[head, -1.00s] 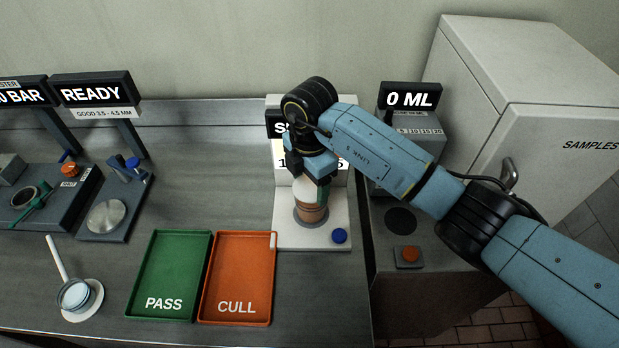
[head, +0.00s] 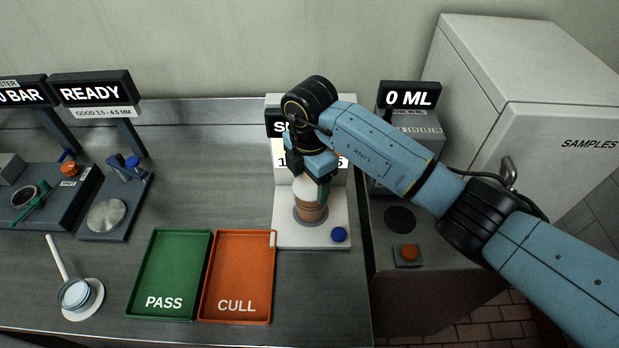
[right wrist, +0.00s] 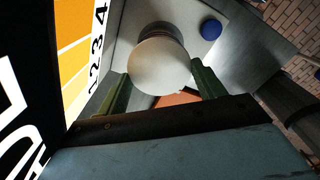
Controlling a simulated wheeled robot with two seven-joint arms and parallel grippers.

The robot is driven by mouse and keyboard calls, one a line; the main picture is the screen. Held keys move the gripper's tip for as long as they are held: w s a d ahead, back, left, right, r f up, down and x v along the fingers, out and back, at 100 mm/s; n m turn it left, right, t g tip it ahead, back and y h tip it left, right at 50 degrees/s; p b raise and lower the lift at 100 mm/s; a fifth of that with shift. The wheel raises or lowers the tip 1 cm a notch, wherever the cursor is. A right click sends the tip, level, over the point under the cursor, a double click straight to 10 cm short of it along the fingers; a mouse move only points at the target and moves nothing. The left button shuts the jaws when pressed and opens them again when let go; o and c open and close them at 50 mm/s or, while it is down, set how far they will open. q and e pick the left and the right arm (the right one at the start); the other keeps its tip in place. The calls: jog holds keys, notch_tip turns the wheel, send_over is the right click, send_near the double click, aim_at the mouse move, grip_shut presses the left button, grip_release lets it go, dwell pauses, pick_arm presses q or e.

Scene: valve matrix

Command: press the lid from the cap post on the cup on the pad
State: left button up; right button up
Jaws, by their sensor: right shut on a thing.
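The cup (head: 312,209), brown-banded, stands upright on the dark round pad of a white station (head: 290,238) in the head view. The pale round lid (head: 306,186) is at the cup's top, under my right gripper (head: 315,183). In the right wrist view the lid (right wrist: 158,68) shows as a pale disc between the two green fingers of my right gripper (right wrist: 162,84), which is shut on it. The lid hides most of the cup there. I cannot tell whether the lid is fully seated. My left gripper is not in view.
A blue button (head: 339,234) is at the station's front right. A green PASS tray (head: 168,240) and an orange CULL tray (head: 240,240) lie to the left. A dispenser with a red button (head: 409,253) and a SAMPLES cabinet (head: 560,190) stand right. Bare bench lies behind the trays.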

jog(key=shift+f, duration=0.3)
dwell(0.5)
jog(key=o, duration=1)
jog(key=shift+r, duration=0.1)
notch_tip(320, 180, up, 13)
jog(key=shift+r+b, duration=0.15)
jog(key=shift+b, duration=0.6)
